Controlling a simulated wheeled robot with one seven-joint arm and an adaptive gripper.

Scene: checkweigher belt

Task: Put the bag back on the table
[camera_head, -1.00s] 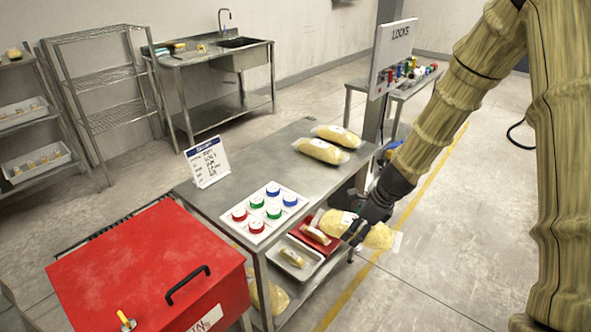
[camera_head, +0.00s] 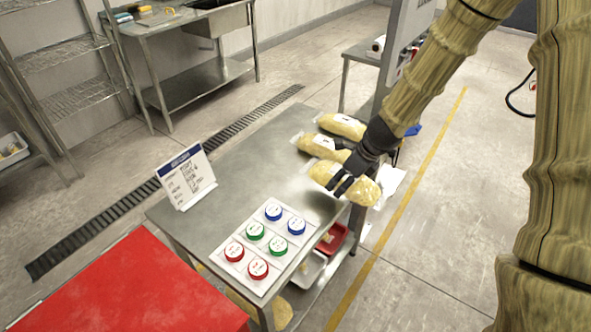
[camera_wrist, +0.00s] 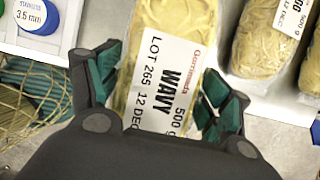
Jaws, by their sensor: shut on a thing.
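My gripper (camera_head: 350,182) is shut on a yellow pasta bag (camera_head: 363,191) and holds it at the right edge of the metal table (camera_head: 235,165). In the wrist view the held bag (camera_wrist: 165,75) shows a white label reading "WAVY" and "500 g", with a green-padded finger on either side. Two similar bags lie at the table's far right end, one farther back (camera_head: 342,125) and one nearer (camera_head: 314,146). Whether the held bag touches the table I cannot tell.
A white tray (camera_head: 262,225) of red, green and blue round pieces lies at the table's near end. A sign (camera_head: 186,178) stands at the left edge. A red box (camera_head: 130,290) is in front. A red tray (camera_head: 333,238) sits below the tabletop. The table's middle is clear.

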